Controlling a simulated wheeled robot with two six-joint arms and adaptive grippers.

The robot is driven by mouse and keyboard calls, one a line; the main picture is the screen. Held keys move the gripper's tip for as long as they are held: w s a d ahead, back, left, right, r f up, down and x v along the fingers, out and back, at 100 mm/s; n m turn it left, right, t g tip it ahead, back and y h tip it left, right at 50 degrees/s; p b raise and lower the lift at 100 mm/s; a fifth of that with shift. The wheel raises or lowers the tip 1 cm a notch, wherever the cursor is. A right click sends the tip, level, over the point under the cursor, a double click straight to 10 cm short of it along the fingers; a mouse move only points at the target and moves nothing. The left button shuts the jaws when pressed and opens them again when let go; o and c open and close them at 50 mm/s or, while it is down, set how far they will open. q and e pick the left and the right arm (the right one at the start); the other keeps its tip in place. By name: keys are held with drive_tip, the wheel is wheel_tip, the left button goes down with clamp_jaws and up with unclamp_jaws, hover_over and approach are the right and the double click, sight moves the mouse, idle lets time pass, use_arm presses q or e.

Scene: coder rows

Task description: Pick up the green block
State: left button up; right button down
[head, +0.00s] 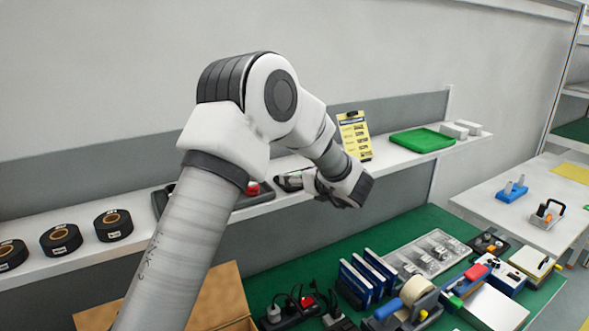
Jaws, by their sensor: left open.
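A small green block (455,301) sits among blue and white equipment on the green-topped workbench (437,221), at the lower right. It is small in view, so its exact shape is hard to tell. My left gripper (338,201) is in front of the shelf, up and to the left of the block and well apart from it. It is open, and I see nothing in it; my wrist hides part of it. My right gripper is out of view.
A tape dispenser (413,291), blue upright holders (367,277) and a clear-lidded tray (432,252) crowd the bench around the block. A shelf (150,222) holds black rolls (61,239) and a green tray (422,140). An open cardboard box (222,297) stands lower left.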

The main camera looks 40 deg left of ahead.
use_arm(q)
drive_tip(key=shift+a+f, duration=0.25)
drive_tip(key=shift+a, duration=0.15)
drive_tip(key=shift+d+r, duration=0.15)
drive_tip(key=shift+d, duration=0.1)
drive_tip(key=shift+c, duration=1.4)
drive_tip(key=shift+d+r, duration=0.1)
drive_tip(key=shift+d, duration=0.1)
drive_tip(key=c, duration=0.9)
drive_tip(key=shift+o, duration=0.2)
drive_tip(key=shift+a, duration=0.1)
